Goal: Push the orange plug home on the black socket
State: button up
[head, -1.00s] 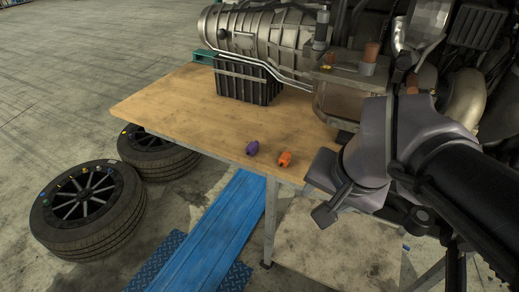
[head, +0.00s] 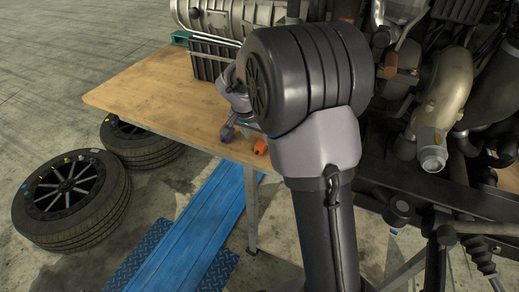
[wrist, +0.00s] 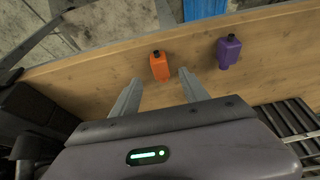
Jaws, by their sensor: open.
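The orange plug (head: 261,147) lies near the front edge of the wooden bench, partly covered by my arm in the head view. In the wrist view the orange plug (wrist: 159,67) has a dark end and sits just beyond and between my fingertips. My gripper (wrist: 160,78) is open and empty above the bench, with a finger on each side of the line to the plug. I cannot tell its height above the wood. In the head view my gripper is largely hidden by my arm. I cannot pick out the black socket with certainty in either view.
A purple plug (wrist: 229,50) lies to the right of the orange one in the wrist view. The bench (head: 140,92) has clear wood at left. The engine (head: 450,75) with pipes and hoses fills the right. Two tyres (head: 75,225) lie on the floor at left.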

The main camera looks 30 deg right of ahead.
aim_at(261, 143)
jog(key=b+x, duration=0.2)
jog(key=x, duration=0.4)
jog(key=shift+w+d+r, duration=0.15)
jog(key=shift+w+d, duration=0.05)
jog(key=shift+r, duration=0.2)
jog(key=shift+c, duration=0.4)
grip_shut()
jog(key=shift+r, duration=0.1)
